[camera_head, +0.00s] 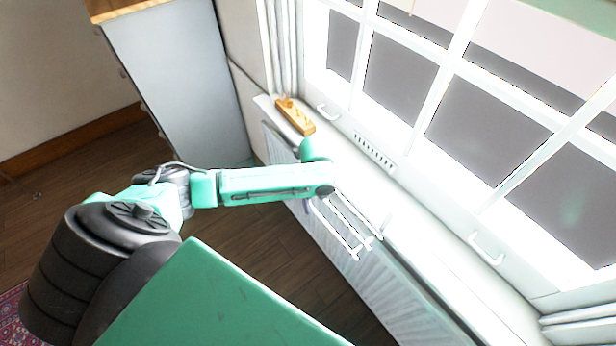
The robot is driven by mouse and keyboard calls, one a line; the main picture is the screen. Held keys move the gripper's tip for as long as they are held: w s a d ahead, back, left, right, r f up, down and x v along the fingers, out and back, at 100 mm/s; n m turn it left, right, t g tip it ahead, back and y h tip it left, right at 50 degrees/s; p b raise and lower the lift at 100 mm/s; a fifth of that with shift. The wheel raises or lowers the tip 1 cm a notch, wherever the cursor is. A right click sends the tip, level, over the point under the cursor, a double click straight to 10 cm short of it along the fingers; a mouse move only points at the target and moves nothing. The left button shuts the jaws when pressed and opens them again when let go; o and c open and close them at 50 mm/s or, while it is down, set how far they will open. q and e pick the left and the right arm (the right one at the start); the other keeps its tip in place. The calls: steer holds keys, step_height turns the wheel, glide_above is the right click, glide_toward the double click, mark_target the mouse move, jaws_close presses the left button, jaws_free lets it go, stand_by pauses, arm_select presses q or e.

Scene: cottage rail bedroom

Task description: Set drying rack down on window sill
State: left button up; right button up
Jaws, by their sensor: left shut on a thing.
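The drying rack (345,226) is a small white wire frame with several thin rods. It shows below and to the right of the end of my left arm, overlapping the front edge of the window sill (440,277). My left gripper (325,189) is shut on the rack's upper end, with its fingers mostly hidden by the wrist. I cannot tell whether the rack touches the sill or hangs just above or in front of it. The sill is a long white ledge under the window, washed out by bright light. My right gripper is out of view.
A wooden block (295,116) lies at the sill's far left end. A white ribbed radiator (372,283) stands below the sill. The paned window (400,75) with handles rises behind. A tall grey-white cabinet (180,80) stands at upper left. The sill's right part looks clear.

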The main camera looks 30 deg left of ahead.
mark_target(346, 190)
arm_select(q)
steer(key=w+d+b, duration=0.1)
steer(key=w, duration=0.1)
steer(key=w+d+b, duration=0.1)
steer(key=w+b, duration=0.1)
steer(key=w, duration=0.1)
steer(key=w+d+b, duration=0.1)
steer(key=w, duration=0.2)
steer(key=shift+d+f, duration=0.2)
steer(key=shift+f, duration=0.05)
steer(key=w+b, duration=0.1)
steer(key=w+d+f+b, duration=0.1)
steer(key=b, duration=0.1)
steer(key=shift+w+f, duration=0.15)
steer(key=shift+w, duration=0.25)
steer(key=o, duration=1.3)
steer(key=shift+o, duration=0.5)
step_height(346, 190, up, 15)
steer(key=b, duration=0.2)
steer(key=shift+s+f, duration=0.15)
steer(key=shift+s, duration=0.1)
